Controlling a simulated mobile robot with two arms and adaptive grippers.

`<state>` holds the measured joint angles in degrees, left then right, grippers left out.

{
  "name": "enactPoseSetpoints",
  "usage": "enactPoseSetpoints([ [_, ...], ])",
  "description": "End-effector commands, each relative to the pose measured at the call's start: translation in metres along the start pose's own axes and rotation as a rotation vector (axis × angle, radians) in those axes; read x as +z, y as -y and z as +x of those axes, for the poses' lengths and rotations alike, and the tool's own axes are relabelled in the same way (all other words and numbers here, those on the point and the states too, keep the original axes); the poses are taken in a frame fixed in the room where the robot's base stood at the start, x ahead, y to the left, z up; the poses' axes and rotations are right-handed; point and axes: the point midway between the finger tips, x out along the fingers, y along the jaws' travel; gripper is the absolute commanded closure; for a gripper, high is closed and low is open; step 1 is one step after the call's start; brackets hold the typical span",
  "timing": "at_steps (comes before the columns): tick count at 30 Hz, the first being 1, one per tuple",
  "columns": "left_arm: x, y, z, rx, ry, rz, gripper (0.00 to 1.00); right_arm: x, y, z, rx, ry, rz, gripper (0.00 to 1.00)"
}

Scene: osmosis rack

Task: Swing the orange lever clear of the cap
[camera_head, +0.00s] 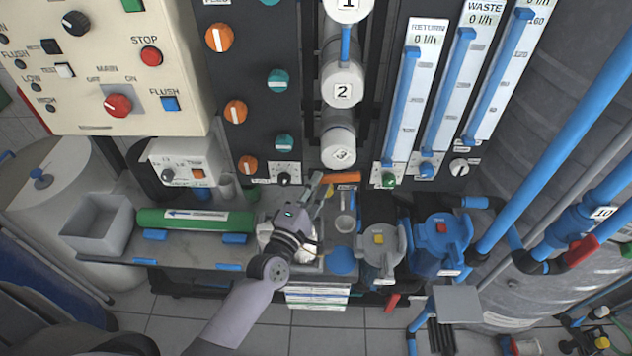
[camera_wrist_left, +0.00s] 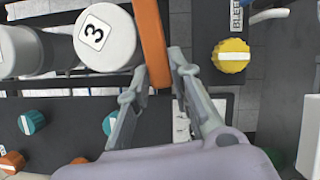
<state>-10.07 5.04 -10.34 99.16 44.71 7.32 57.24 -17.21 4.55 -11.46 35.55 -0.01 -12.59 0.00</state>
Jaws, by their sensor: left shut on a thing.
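The orange lever (camera_head: 342,177) sticks out to the right just below the white cap (camera_head: 340,149) marked 3, at the foot of the column of numbered caps. My left gripper (camera_head: 322,184) is at the lever's left part. In the left wrist view the orange lever (camera_wrist_left: 153,38) runs down between the two fingers of my left gripper (camera_wrist_left: 160,78), which is shut on its end. The cap (camera_wrist_left: 107,38) lies just left of the lever there, with a narrow gap or light contact; I cannot tell which. My right gripper is not in view.
A yellow knob (camera_wrist_left: 232,56) is right of the lever in the wrist view. Teal knobs (camera_head: 284,143) and orange knobs (camera_head: 235,111) sit on the dark panel. A grey pump (camera_head: 380,250) and a blue pump (camera_head: 442,243) stand right of my gripper, and a green cylinder (camera_head: 195,219) lies left.

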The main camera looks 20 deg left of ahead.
Motion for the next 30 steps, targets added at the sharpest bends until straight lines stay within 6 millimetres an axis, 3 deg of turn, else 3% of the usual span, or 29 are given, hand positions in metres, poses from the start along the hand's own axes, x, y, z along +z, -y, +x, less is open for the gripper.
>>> enactPoseSetpoints([
  [1,0.002,-0.011,0.0,-0.02,0.0,0.034,1.0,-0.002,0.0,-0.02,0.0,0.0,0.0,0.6],
  [3,0.002,-0.014,0.0,-0.043,0.0,0.088,1.0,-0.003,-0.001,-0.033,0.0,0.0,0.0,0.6],
  [12,0.004,-0.02,0.001,-0.124,0.0,0.288,1.0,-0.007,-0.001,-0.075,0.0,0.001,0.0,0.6],
  [26,0.003,-0.016,0.001,-0.141,0.002,0.335,1.0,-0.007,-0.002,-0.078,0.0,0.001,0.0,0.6],
  [27,0.003,-0.016,0.001,-0.141,0.002,0.335,0.77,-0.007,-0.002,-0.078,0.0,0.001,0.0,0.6],
  [30,0.003,-0.016,0.001,-0.14,0.002,0.334,0.71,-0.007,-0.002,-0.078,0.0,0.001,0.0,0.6],
])
